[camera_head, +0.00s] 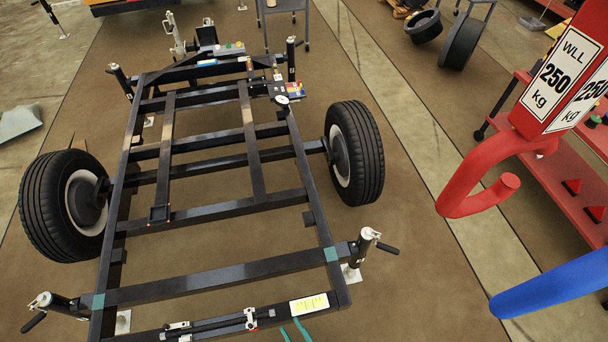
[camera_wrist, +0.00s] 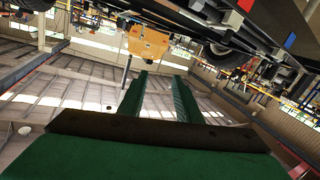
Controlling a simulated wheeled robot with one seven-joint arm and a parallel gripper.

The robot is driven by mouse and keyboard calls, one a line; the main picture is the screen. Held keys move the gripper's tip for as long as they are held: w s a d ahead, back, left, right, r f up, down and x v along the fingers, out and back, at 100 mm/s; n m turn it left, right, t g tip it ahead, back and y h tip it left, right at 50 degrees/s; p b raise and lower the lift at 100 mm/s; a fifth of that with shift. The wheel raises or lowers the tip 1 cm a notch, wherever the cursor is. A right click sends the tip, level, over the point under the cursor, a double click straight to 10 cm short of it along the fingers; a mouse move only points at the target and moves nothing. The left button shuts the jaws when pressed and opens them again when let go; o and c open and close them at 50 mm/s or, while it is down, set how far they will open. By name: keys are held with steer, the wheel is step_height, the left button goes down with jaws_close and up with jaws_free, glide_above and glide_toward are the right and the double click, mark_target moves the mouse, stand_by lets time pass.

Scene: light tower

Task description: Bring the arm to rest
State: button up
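My gripper (camera_wrist: 159,78) shows in the wrist view as two parallel green fingers with a clear gap between them. It is open, and nothing shows between the fingers. The wrist view is tilted and shows a bright hall with pale panels and beams beyond the fingers. A black trailer frame (camera_head: 215,277) on two wheels (camera_head: 354,150) fills the left and middle of the head view, apart from any part of my gripper.
A red hook (camera_head: 462,190) under a red block marked WLL 250 kg (camera_head: 558,80) hangs close at right. A blue bar (camera_head: 555,285) juts in below it. A red bench (camera_head: 560,165) stands behind. Bare floor (camera_head: 420,270) lies right of the frame.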

steer(key=s+d+r+m+h, duration=0.1)
steer(key=r+m+h, duration=0.2)
steer(key=r, duration=0.6)
steer(key=s+d+r+m+h, duration=0.1)
steer(key=s+r+m+h, duration=0.1)
steer(key=r, duration=0.8)
steer(key=s+d+r+m+t+h, duration=0.1)
steer(key=r+m+h, duration=0.3)
steer(key=r, duration=0.5)
steer(key=shift+s+d+r+h, duration=0.15)
steer(key=shift+s+r+h, duration=0.15)
steer(key=shift+s+h, duration=0.1)
steer(key=shift+w, duration=0.1)
